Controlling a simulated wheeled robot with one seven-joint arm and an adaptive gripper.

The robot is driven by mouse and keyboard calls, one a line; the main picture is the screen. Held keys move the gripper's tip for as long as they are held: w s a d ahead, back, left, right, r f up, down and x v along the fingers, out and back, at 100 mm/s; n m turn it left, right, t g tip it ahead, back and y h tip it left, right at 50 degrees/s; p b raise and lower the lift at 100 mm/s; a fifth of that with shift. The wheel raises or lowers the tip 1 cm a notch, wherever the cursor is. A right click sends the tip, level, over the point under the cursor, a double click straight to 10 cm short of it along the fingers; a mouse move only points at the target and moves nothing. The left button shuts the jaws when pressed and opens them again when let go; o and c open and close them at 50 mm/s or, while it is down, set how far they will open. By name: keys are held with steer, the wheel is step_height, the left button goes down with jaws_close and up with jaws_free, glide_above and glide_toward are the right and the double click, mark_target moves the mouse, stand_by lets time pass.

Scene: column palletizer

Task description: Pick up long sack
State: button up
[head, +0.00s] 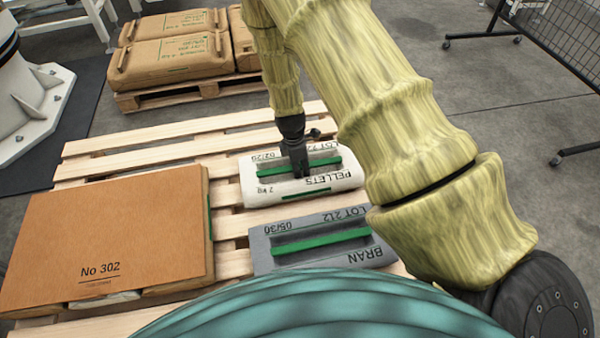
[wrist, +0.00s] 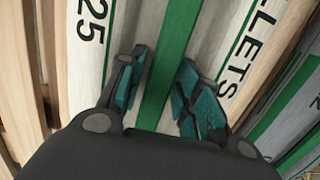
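A white sack (head: 301,185) marked PELLETS, 2 kg, with a green strip along its top, lies on the wooden pallet. A grey sack (head: 322,246) marked BRAN, also with a green strip, lies nearer to me. Which one is meant by the long sack I cannot tell. My gripper (head: 297,172) points down at the white sack's middle. In the wrist view its teal-padded fingers (wrist: 165,72) stand apart on either side of the green strip (wrist: 174,60); contact with the sack cannot be made out.
A brown cardboard-topped stack (head: 105,235) marked No 302 covers the pallet's left side. Bare slats (head: 190,148) show behind the sacks. Behind is another pallet (head: 180,95) with brown sacks (head: 170,58). A mesh fence (head: 565,45) stands at the right.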

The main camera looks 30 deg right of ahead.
steer(key=shift+f, duration=0.3)
jaws_close()
steer(key=shift+w+r, duration=0.1)
steer(key=shift+r, duration=0.1)
